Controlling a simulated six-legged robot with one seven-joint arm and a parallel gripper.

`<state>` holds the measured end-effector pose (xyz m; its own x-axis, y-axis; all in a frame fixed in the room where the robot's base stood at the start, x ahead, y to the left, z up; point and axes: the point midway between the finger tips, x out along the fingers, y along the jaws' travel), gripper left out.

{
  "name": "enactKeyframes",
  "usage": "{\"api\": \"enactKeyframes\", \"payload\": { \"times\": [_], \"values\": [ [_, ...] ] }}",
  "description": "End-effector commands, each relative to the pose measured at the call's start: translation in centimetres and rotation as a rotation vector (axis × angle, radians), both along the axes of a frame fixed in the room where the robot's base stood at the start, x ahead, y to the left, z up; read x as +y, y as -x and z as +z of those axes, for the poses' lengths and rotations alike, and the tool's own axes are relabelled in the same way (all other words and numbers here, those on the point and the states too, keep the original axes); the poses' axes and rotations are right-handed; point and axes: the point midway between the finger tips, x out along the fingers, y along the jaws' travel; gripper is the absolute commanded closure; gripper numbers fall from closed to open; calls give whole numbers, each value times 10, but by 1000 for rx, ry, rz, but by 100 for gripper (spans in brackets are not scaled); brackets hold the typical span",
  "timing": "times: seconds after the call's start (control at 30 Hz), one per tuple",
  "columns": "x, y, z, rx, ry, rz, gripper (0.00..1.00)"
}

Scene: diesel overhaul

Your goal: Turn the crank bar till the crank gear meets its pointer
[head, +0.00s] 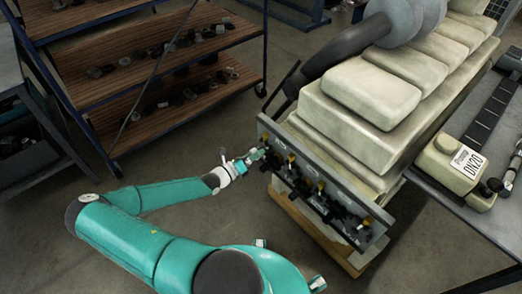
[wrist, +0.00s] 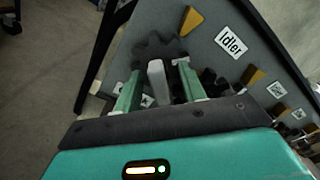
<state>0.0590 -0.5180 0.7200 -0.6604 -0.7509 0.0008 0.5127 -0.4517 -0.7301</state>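My gripper (wrist: 157,78) is open, its two green fingers apart. A light grey bar (wrist: 156,84), likely the crank bar, stands between the fingers with a gap on each side. Behind it is a dark toothed gear (wrist: 158,47) on the grey panel. A yellow pointer (wrist: 191,21) is at the gear's upper right, apart from its teeth. Whether this gear is the crank gear cannot be read; the nearby label says Idler (wrist: 231,41). In the head view my gripper (head: 257,156) is at the left end of the engine's front panel (head: 350,229); the bar is too small to tell.
More yellow pointers (wrist: 253,76) and dark fittings line the panel to the right. A dark bar (wrist: 103,57) slants beside the panel's left edge. The engine block (head: 350,130) stands on a wooden base (head: 353,261). Shelves (head: 160,100) stand at left, a bench (head: 468,215) at right.

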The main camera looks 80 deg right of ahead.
Motion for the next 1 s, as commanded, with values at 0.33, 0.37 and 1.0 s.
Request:
{"api": "enactKeyframes", "payload": {
  "times": [0.33, 0.37, 1.0],
  "values": [
    [0, 0, 0, -1, 1, 0, 44],
    [0, 0, 0, -1, 1, 0, 44],
    [47, -42, 0, -3, 0, 1, 44]
  ]
}}
